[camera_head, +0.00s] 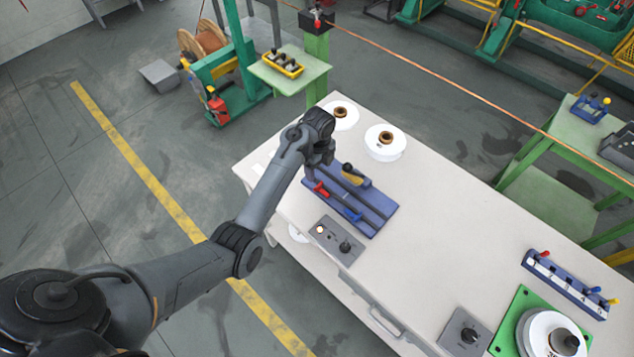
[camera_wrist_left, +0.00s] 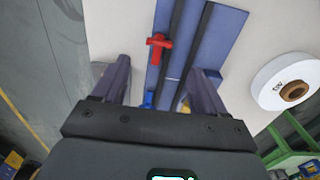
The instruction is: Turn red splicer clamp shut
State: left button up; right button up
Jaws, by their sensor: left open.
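The splicer is a blue plate with dark rails (camera_head: 379,203) on the white table. Its red clamp (camera_head: 320,188) has a handle at the plate's left end in the head view. In the left wrist view the red clamp (camera_wrist_left: 159,42) is a small T shape beside a dark rail, just beyond and between my fingers. A blue clamp (camera_head: 353,214) sits farther along the same edge. My left gripper (camera_head: 320,170) is over the splicer's upper left end. In the left wrist view the left gripper (camera_wrist_left: 162,72) is open, its fingers apart with nothing visibly gripped.
A yellow-handled tool (camera_head: 355,177) lies by the splicer's far edge. A grey control box (camera_head: 338,240) with a lit button stands in front. White spools (camera_head: 385,143) stand behind. A blue rack (camera_head: 566,284) and a green plate (camera_head: 515,315) are at the right. The table's middle is clear.

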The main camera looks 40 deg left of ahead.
aim_at(318, 184)
pick_arm(q)
notch_tip(318, 184, down, 9)
jog(key=shift+f+b, duration=0.1)
jog(key=shift+b, duration=0.35)
jog(key=c, duration=1.1)
jog(key=shift+o, duration=0.2)
